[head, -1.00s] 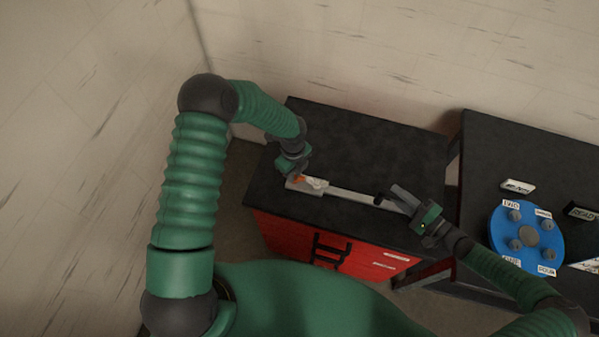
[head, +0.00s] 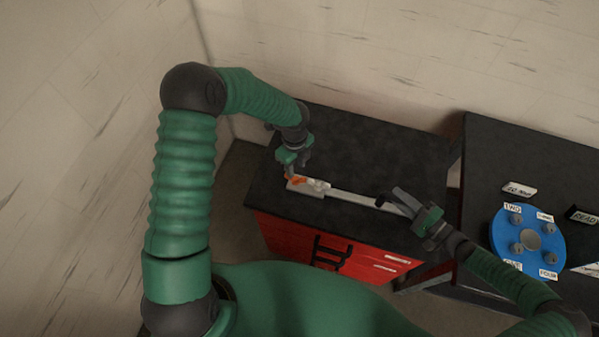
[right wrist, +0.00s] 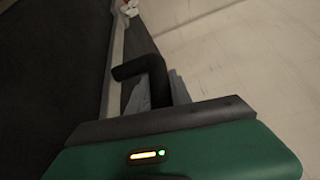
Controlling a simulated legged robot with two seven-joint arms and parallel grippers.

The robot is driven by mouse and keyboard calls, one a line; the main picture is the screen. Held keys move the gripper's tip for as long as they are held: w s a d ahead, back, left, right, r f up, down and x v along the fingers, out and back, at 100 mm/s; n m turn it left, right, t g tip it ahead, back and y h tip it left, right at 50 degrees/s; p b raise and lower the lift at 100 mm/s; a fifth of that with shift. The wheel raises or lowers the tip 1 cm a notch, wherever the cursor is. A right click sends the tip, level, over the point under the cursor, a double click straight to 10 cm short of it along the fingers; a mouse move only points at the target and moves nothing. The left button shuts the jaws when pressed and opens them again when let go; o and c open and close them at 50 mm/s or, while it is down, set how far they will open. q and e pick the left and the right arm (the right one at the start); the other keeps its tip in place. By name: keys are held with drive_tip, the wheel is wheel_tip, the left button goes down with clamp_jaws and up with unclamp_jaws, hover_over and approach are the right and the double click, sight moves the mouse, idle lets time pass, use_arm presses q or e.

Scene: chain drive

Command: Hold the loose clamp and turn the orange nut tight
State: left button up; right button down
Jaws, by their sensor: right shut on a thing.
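The orange nut (head: 299,181) sits at the left end of a long pale bar (head: 350,197) on the black-topped red cabinet, beside a whitish block (head: 318,185). My left gripper (head: 291,171) points down just above and behind the nut. I cannot tell whether it touches the nut or how far its fingers are apart. My right gripper (head: 395,199) is at the bar's right end, shut on a black bent piece (right wrist: 145,72) between its grey fingers. This piece also shows in the head view (head: 382,200). I cannot tell whether it is the loose clamp.
The cabinet top (head: 370,145) is clear behind the bar. To the right, a dark table (head: 485,150) holds a blue disc (head: 545,235) with several labelled knobs, and small signs (head: 520,189). A wall stands behind.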

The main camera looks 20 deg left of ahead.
drive_tip(key=shift+s+f, duration=0.1)
drive_tip(key=shift+f, duration=0.2)
use_arm(q)
wheel_tip(320, 180, up, 6)
use_arm(e)
drive_tip(key=c, duration=1.5)
unclamp_jaws()
drive_tip(key=o, duration=0.4)
use_arm(q)
drive_tip(key=shift+w+d, duration=0.1)
use_arm(e)
drive_tip(key=shift+w+d+r, duration=0.1)
drive_tip(key=shift+w+r, duration=0.05)
drive_tip(key=shift+w, duration=0.05)
